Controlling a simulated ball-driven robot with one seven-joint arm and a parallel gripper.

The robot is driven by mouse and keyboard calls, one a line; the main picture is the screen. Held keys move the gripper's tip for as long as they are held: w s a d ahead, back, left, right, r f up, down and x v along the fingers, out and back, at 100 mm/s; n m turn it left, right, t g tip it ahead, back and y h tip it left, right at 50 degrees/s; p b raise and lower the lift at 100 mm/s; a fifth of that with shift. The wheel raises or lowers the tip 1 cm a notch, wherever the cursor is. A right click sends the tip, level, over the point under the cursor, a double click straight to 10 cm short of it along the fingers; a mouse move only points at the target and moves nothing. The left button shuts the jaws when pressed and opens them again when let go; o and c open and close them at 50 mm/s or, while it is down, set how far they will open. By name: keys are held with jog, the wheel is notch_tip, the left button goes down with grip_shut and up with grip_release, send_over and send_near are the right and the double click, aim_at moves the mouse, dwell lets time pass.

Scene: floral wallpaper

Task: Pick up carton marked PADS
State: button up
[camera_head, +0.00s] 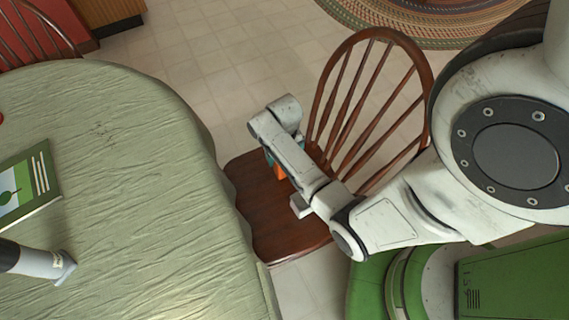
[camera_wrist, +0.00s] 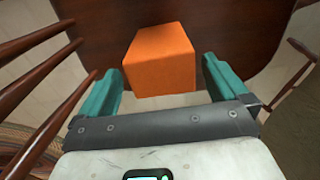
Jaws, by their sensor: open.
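An orange carton (camera_wrist: 160,58) sits on a brown wooden chair seat (camera_head: 262,222). No marking on it can be read in the wrist view. In the head view only a small orange part of the carton (camera_head: 280,172) shows beneath my arm. My gripper (camera_wrist: 164,75) is open, with one teal finger on each side of the carton's near part. Gaps show between the fingers and the carton, and I cannot tell whether either touches. In the head view my gripper is mostly hidden under the wrist, over the seat.
The chair's spindle back (camera_head: 372,105) rises right beside my arm. A table with a green cloth (camera_head: 120,120) stands at the left, its edge close to the seat. A book (camera_head: 28,185) and a white-and-black object (camera_head: 45,264) lie on it. Tiled floor lies behind.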

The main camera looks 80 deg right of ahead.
jog(key=shift+a+f+b, duration=0.15)
jog(key=shift+f+b, duration=0.45)
jog(key=shift+f, duration=2.1)
jog(key=shift+c, duration=0.3)
jog(key=c, duration=1)
